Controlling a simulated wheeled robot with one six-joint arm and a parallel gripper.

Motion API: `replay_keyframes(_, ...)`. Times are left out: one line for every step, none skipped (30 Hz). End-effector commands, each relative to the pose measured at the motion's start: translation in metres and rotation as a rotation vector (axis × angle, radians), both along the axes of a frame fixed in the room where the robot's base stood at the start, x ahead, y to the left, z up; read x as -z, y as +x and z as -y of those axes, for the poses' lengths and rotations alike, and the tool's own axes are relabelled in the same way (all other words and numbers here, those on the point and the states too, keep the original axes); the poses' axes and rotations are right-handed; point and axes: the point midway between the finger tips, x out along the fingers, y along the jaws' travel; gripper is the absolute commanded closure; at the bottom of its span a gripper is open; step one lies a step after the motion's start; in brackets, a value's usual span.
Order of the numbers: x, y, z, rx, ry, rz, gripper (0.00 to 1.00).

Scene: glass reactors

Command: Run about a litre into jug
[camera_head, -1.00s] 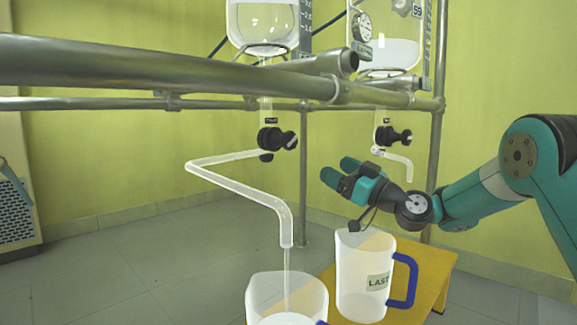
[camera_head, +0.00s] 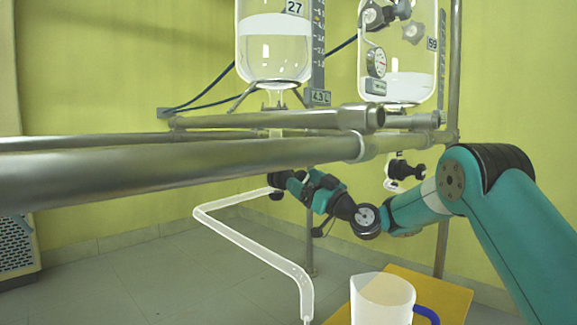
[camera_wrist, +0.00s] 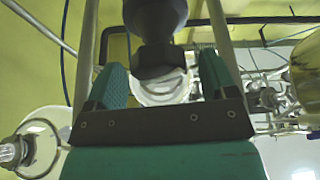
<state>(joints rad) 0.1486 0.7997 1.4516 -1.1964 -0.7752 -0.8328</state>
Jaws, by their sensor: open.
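The glass reactor labelled 27 (camera_head: 273,60) holds clear liquid. Its black drain valve (camera_head: 277,180) sits below the rail, partly hidden by my gripper. A bent glass outlet pipe (camera_head: 255,243) runs from the valve down to the bottom edge; whether liquid leaves its tip is unclear. My gripper (camera_head: 296,183) is at the valve. In the wrist view my gripper (camera_wrist: 163,82) is open, with the black valve knob (camera_wrist: 155,55) between or just beyond its fingers; contact cannot be told. A clear jug (camera_head: 382,300) with a blue handle stands right of the outlet tip.
A second reactor labelled 59 (camera_head: 398,85), with a gauge and its own black valve (camera_head: 404,170), stands to the right. Thick metal rails (camera_head: 190,170) cross in front of the reactors, above my gripper. The jug stands on a yellow stand (camera_head: 440,290).

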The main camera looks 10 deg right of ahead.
Motion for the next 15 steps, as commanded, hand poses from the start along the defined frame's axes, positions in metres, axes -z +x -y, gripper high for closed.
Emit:
replay_keyframes(-0.0053, 0.0014, 0.0000, 0.003, 0.000, -0.001, 0.22)
replay_keyframes(-0.0055, 0.0021, -0.0001, 0.004, 0.000, -0.001, 0.22)
replay_keyframes(-0.0055, 0.0029, -0.0001, 0.006, 0.000, 0.000, 0.22)
replay_keyframes(-0.0054, 0.0033, -0.0002, 0.007, 0.000, -0.001, 0.22)
replay_keyframes(-0.0053, 0.0037, -0.0003, 0.008, 0.001, -0.001, 0.22)
replay_keyframes(-0.0051, 0.0039, -0.0005, 0.008, 0.001, -0.001, 0.22)
replay_keyframes(-0.0049, 0.0042, -0.0006, 0.010, 0.000, -0.001, 0.22)
replay_keyframes(-0.0047, 0.0042, -0.0008, 0.010, 0.000, -0.001, 0.22)
replay_keyframes(-0.0044, 0.0042, -0.0011, 0.009, 0.000, -0.001, 0.22)
replay_keyframes(-0.0043, 0.0043, -0.0012, 0.009, 0.000, -0.001, 0.22)
replay_keyframes(-0.0042, 0.0043, -0.0014, 0.009, 0.000, -0.001, 0.22)
replay_keyframes(-0.0041, 0.0043, -0.0016, 0.009, 0.000, 0.000, 0.22)
replay_keyframes(-0.0041, 0.0042, -0.0017, 0.008, 0.000, 0.000, 0.22)
replay_keyframes(-0.0041, 0.0042, -0.0018, 0.008, 0.000, 0.000, 0.22)
replay_keyframes(-0.0041, 0.0042, -0.0019, 0.008, 0.000, 0.000, 0.29)
